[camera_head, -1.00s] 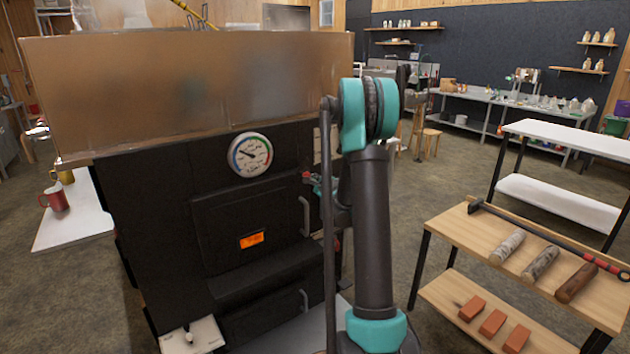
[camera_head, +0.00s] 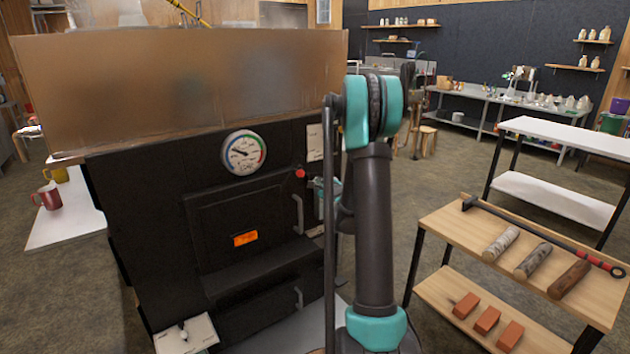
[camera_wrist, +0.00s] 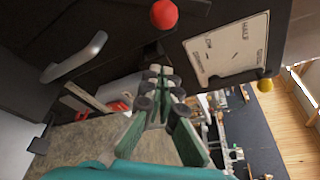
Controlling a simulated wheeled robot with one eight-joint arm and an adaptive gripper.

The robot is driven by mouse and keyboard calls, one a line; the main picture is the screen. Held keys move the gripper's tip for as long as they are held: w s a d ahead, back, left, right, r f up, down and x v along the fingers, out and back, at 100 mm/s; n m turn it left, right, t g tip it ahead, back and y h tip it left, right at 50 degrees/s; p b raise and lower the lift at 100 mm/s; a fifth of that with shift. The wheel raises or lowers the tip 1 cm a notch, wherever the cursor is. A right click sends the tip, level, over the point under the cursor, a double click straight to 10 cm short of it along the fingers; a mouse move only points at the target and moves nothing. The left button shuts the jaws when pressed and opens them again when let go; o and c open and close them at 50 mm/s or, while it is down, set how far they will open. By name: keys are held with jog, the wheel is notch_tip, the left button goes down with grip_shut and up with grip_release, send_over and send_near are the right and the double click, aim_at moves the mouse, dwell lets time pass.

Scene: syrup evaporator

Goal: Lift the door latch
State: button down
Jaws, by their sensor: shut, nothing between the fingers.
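The black firebox door (camera_head: 232,225) has an orange glowing window and looks closed. A red ball knob (camera_head: 300,173), seemingly the latch's end, sits at the door's upper right corner. The knob is large at the top of the wrist view (camera_wrist: 164,14). The grey door handle (camera_head: 298,214) is below it and shows at upper left in the wrist view (camera_wrist: 76,58). My gripper (camera_wrist: 165,88) is shut and empty, its fingertips apart from the knob and below it in the wrist picture. In the head view my arm partly hides the gripper.
A round gauge (camera_head: 244,152) is above the door, below the large metal pan (camera_head: 180,90). A white label plate (camera_wrist: 228,47) is right of the knob. A wooden cart (camera_head: 450,222) with logs, a poker and bricks stands at right. Open floor lies behind my arm.

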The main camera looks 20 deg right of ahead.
jog(key=v, duration=0.5)
jog(key=shift+s, duration=0.2)
jog(key=s+a+f+n+g+y, duration=0.1)
jog(key=s+a+n+g, duration=0.2)
jog(key=s+a+n, duration=0.5)
jog(key=s+a+f+n+g+y, duration=0.1)
jog(key=s+a+n+g, duration=0.25)
jog(key=s+n, duration=0.45)
jog(key=s+f+n+g+h, duration=0.1)
jog(key=s+f+n+g, duration=0.1)
jog(key=s, duration=1)
jog(key=s+f+n+g+h, duration=0.2)
jog(key=s+f+n, duration=0.3)
jog(key=s, duration=0.8)
jog(key=shift+d+n+g, duration=0.45)
jog(key=shift+d+n, duration=0.05)
jog(key=shift+n, duration=0.3)
jog(key=c, duration=2.3)
grip_release()
